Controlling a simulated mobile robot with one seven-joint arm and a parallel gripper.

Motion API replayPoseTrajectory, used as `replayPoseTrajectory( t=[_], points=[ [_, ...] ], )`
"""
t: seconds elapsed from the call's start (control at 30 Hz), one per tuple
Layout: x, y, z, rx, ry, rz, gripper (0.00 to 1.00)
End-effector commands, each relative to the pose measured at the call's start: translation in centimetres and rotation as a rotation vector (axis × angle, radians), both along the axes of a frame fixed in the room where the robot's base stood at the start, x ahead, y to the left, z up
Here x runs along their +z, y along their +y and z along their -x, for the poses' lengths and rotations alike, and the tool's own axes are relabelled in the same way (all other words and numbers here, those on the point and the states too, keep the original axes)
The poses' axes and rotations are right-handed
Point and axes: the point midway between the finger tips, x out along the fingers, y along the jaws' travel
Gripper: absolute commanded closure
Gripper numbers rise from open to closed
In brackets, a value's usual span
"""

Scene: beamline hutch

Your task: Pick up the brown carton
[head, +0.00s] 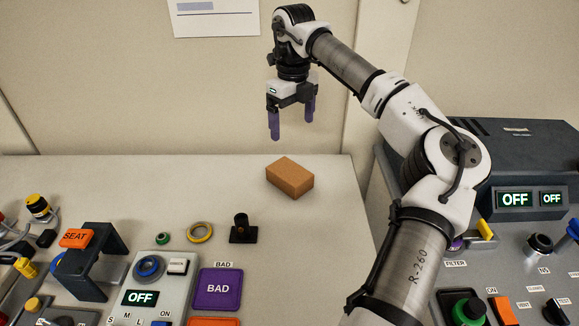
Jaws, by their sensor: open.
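The brown carton (289,177) is a small box lying flat near the back of the light table (180,185), right of the table's middle. Its top and near sides show and nothing covers it. My gripper (291,130) hangs above the carton, pointing down, with its two purple fingers apart and nothing between them. A gap shows between the fingertips and the carton.
A black holder (243,229), a yellow ring (200,232) and a green ring (164,238) stand in front of the carton. A dark bracket with an orange SEAT label (77,238) is at left. A dark OFF-display console (520,165) is at right. The table left of the carton is clear.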

Motion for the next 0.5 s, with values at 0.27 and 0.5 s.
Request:
replayPoseTrajectory(
  t=[0.27,0.5],
  points=[
    [-4.8,0.0,0.1,0.001,0.004,-0.001,0.11],
    [-8.0,0.1,0.1,0.001,0.001,-0.001,0.11]
  ],
)
